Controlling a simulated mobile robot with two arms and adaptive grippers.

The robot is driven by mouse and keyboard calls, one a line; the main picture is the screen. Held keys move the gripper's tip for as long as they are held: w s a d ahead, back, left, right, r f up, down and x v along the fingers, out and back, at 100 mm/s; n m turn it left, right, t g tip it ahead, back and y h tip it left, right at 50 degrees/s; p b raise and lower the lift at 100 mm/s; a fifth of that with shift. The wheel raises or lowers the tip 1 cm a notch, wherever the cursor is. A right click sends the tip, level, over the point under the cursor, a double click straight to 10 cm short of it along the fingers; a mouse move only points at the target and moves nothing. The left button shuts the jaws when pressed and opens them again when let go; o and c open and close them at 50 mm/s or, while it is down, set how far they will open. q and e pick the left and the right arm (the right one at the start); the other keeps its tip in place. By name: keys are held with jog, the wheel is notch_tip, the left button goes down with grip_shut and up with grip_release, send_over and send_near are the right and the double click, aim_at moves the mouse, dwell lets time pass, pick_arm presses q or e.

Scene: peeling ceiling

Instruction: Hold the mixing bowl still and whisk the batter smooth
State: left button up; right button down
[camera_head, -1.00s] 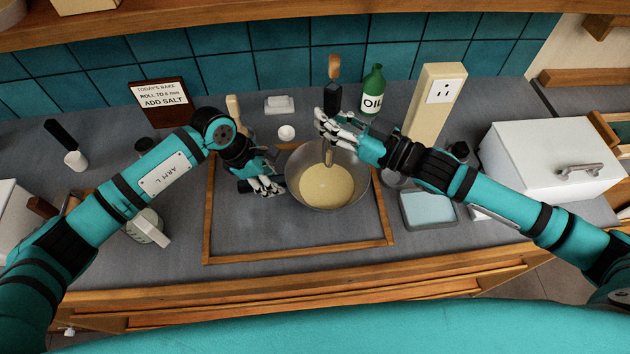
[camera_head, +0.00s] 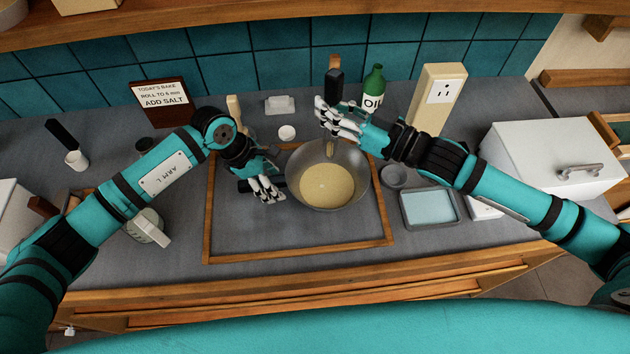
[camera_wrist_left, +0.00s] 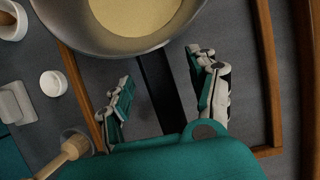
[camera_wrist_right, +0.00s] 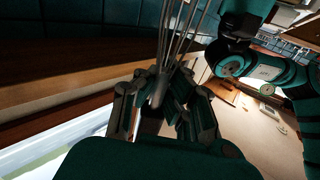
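The steel mixing bowl (camera_head: 358,160) stands on the wood-framed mat, with pale batter (camera_head: 327,186) inside. Its black handle (camera_wrist_left: 160,92) points left in the head view. My left gripper (camera_head: 268,190) is at the handle; in the left wrist view its fingers (camera_wrist_left: 160,68) stand apart on either side, with gaps. My right gripper (camera_head: 330,118) is above the bowl's back rim, shut on the whisk (camera_head: 334,72), which is roughly upright. The whisk's wires (camera_wrist_right: 180,35) show beyond the fingers in the right wrist view. Whether the whisk's lower end touches the batter I cannot tell.
A green oil bottle (camera_head: 373,80) and a socket post (camera_head: 437,100) stand behind my right forearm. A small grey bowl (camera_head: 394,177) and a blue-topped tray (camera_head: 429,207) are to the right. A white cup (camera_head: 287,132) is behind the bowl. The mat (camera_head: 290,249) is clear in front.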

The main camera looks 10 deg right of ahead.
pick_arm(q)
jog(key=o, duration=0.7)
jog(key=shift+a, duration=0.1)
jog(key=shift+a+b, duration=1.25)
jog(key=shift+a, duration=3.2)
pick_arm(e)
jog(key=shift+f, duration=1.3)
jog(key=shift+r, duration=0.1)
notch_tip(320, 180, up, 4)
jog(key=p, duration=0.3)
jog(key=shift+f+p, duration=0.2)
jog(key=shift+p, duration=0.15)
pick_arm(q)
notch_tip(320, 180, up, 8)
jog(key=shift+f, duration=0.1)
pick_arm(e)
jog(key=shift+f, duration=0.1)
